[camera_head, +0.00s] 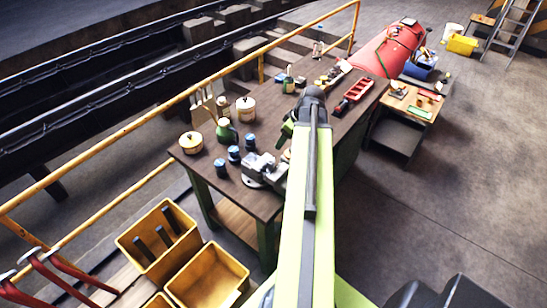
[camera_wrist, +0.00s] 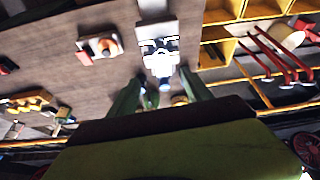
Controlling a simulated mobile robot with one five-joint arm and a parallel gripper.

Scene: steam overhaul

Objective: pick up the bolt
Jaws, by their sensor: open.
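I cannot make out a bolt for certain in either view; small parts on the bench are too small or blurred to tell. My gripper (camera_wrist: 160,79) shows in the wrist view as two green fingers spread apart, with nothing held between them. In the head view its green finger (camera_head: 286,131) shows over the workbench (camera_head: 262,118), beside my arm. A grey vise (camera_head: 263,170) stands at the bench's near end, left of my arm; it also shows beyond the fingertips in the wrist view (camera_wrist: 160,58). My arm hides part of the bench.
Blue tins (camera_head: 234,154), a green bottle (camera_head: 226,132) and cream pots (camera_head: 245,109) stand on the bench's left. A red tray (camera_head: 358,88) lies farther back. Yellow bins (camera_head: 208,277) and a yellow rail (camera_head: 150,117) are at left. The floor at right (camera_head: 440,200) is clear.

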